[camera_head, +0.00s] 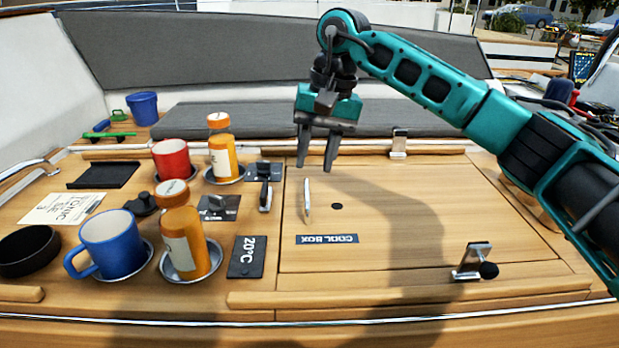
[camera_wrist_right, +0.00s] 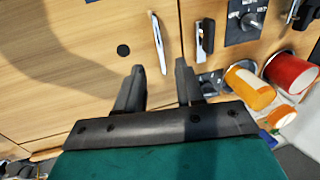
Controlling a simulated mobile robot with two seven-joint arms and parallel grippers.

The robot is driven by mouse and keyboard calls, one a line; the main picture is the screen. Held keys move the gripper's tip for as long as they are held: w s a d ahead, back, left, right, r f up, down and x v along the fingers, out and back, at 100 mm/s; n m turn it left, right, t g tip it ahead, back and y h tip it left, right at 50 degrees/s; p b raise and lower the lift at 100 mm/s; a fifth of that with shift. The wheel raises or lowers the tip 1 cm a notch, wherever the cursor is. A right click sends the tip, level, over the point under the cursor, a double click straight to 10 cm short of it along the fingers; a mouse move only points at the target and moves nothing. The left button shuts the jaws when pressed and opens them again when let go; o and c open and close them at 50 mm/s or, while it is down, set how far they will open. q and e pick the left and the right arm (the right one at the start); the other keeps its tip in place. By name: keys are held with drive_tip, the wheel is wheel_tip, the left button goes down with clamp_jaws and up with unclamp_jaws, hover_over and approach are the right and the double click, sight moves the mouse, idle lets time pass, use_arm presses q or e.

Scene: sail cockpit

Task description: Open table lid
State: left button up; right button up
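The wooden table lid (camera_head: 430,215) lies flat and closed in the table top, with a dark "COOL BOX" label (camera_head: 327,239) near its front edge. A slim metal handle (camera_head: 307,200) stands on the lid's left part, beside a small dark round hole (camera_head: 337,206). The handle also shows in the right wrist view (camera_wrist_right: 159,44). My right gripper (camera_head: 316,165) is open and empty, pointing down above the back left of the lid, apart from the handle. In the right wrist view its fingers (camera_wrist_right: 160,80) are spread below the handle. My left gripper is not in view.
Left of the lid stand a blue mug (camera_head: 112,243), a red mug (camera_head: 172,160) and two orange bottles (camera_head: 185,240) in metal holders. A latch (camera_head: 474,262) with a black knob sits at the front right and another (camera_head: 399,143) at the back.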

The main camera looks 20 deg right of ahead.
sight(307, 188)
drive_tip(key=shift+w+a+f, duration=0.1)
drive_tip(key=shift+a+f, duration=0.15)
drive_tip(key=shift+f, duration=0.9)
drive_tip(key=shift+w+a+f, duration=0.1)
drive_tip(key=shift+a+f, duration=0.1)
drive_tip(key=shift+f, duration=0.9)
clamp_jaws()
